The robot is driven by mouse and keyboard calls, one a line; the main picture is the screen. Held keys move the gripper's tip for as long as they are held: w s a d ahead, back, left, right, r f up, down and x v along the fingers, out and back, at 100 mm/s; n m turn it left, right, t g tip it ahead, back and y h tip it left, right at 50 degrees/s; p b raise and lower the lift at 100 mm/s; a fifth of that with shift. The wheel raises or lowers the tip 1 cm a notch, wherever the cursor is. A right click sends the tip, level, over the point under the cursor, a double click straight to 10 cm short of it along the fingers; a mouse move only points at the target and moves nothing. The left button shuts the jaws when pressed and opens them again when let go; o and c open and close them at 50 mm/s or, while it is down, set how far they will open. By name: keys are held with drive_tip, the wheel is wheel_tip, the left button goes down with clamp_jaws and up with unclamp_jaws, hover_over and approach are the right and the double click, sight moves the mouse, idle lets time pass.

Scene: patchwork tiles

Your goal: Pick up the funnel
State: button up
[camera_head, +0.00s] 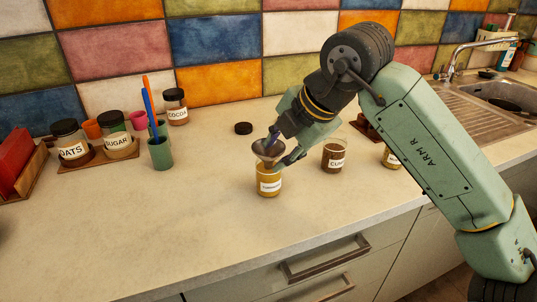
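The funnel (268,151) is a brownish-grey cone. It sits upright in the mouth of a labelled jar with yellow-brown contents (268,183); its spout is hidden. My gripper (281,148) reaches down to the funnel from the upper right. One finger is at the back of the funnel's rim and the other is at its right side. The fingers are apart with part of the funnel between them. I cannot tell whether they touch it.
A jar of dark powder (333,156) stands close to the right, with another jar (391,159) beyond, partly behind my arm. A black lid (243,128) lies behind. A green cup with sticks (160,152) stands left. The front left counter is clear.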

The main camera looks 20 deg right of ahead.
drive_tip(key=shift+c, duration=0.6)
clamp_jaws()
